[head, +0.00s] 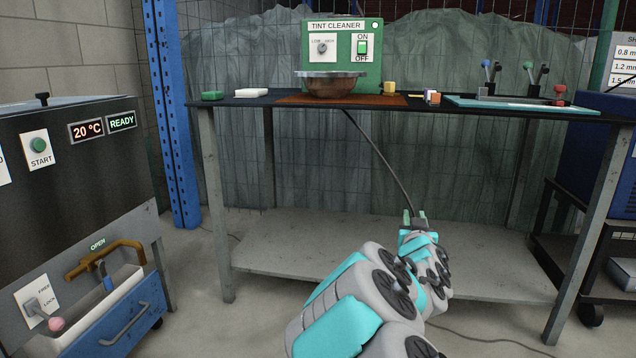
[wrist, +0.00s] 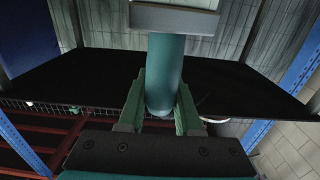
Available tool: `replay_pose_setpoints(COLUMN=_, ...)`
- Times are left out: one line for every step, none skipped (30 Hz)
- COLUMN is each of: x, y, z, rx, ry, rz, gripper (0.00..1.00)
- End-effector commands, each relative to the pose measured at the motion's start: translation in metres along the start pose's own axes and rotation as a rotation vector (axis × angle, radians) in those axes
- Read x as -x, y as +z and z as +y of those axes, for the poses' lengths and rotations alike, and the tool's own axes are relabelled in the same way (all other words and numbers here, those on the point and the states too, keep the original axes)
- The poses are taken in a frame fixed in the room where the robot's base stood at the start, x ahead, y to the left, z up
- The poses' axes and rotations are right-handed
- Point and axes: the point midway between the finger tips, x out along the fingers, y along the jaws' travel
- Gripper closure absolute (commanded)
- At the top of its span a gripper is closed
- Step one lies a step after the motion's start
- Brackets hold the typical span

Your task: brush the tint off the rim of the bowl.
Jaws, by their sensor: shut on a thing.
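The brown bowl (head: 331,88) stands upright on the bench in front of the green tint cleaner (head: 341,57). Its rim (head: 331,74) looks grey; I cannot make out the tint on it from here. My gripper (head: 413,217) is below and in front of the bench top, low and to the right of the bowl, well apart from it. In the wrist view my gripper (wrist: 160,88) is shut on the teal handle of a brush (wrist: 166,62). The brush's grey collar and pale end lie at the top edge, partly cut off.
The bowl is on a brown mat (head: 390,100). A teal tray (head: 470,103) is at right. A dark cable (head: 385,160) hangs from the bench towards my gripper.

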Motion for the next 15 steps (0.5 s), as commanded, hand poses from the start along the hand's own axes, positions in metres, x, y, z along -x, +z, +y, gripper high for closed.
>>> replay_pose_setpoints(x=-0.007, y=0.011, z=-0.016, rx=-0.001, ry=-0.036, rz=-0.004, gripper=1.0)
replay_pose_setpoints(x=-0.011, y=0.016, z=-0.025, rx=-0.001, ry=-0.056, rz=-0.004, gripper=1.0)
replay_pose_setpoints(x=-0.015, y=0.022, z=-0.036, rx=-0.002, ry=-0.081, rz=-0.004, gripper=1.0)
replay_pose_setpoints(x=-0.017, y=0.026, z=-0.043, rx=-0.002, ry=-0.098, rz=-0.002, gripper=1.0)
replay_pose_setpoints(x=-0.019, y=0.029, z=-0.051, rx=-0.002, ry=-0.114, rz=0.0, gripper=1.0)
replay_pose_setpoints(x=-0.022, y=0.033, z=-0.059, rx=-0.002, ry=-0.134, rz=0.0, gripper=1.0)
replay_pose_setpoints(x=-0.024, y=0.037, z=-0.065, rx=-0.002, ry=-0.146, rz=0.0, gripper=1.0)
replay_pose_setpoints(x=-0.025, y=0.04, z=-0.07, rx=-0.002, ry=-0.159, rz=-0.001, gripper=1.0)
replay_pose_setpoints(x=-0.027, y=0.045, z=-0.077, rx=-0.001, ry=-0.174, rz=-0.003, gripper=1.0)
replay_pose_setpoints(x=-0.028, y=0.049, z=-0.082, rx=-0.001, ry=-0.186, rz=-0.004, gripper=1.0)
replay_pose_setpoints(x=-0.029, y=0.052, z=-0.088, rx=-0.001, ry=-0.198, rz=-0.004, gripper=1.0)
replay_pose_setpoints(x=-0.031, y=0.056, z=-0.095, rx=-0.001, ry=-0.214, rz=-0.003, gripper=1.0)
replay_pose_setpoints(x=-0.032, y=0.055, z=-0.098, rx=-0.001, ry=-0.222, rz=-0.001, gripper=1.0)
replay_pose_setpoints(x=-0.031, y=0.043, z=-0.096, rx=-0.001, ry=-0.219, rz=0.001, gripper=1.0)
replay_pose_setpoints(x=-0.031, y=0.037, z=-0.096, rx=-0.001, ry=-0.217, rz=0.002, gripper=1.0)
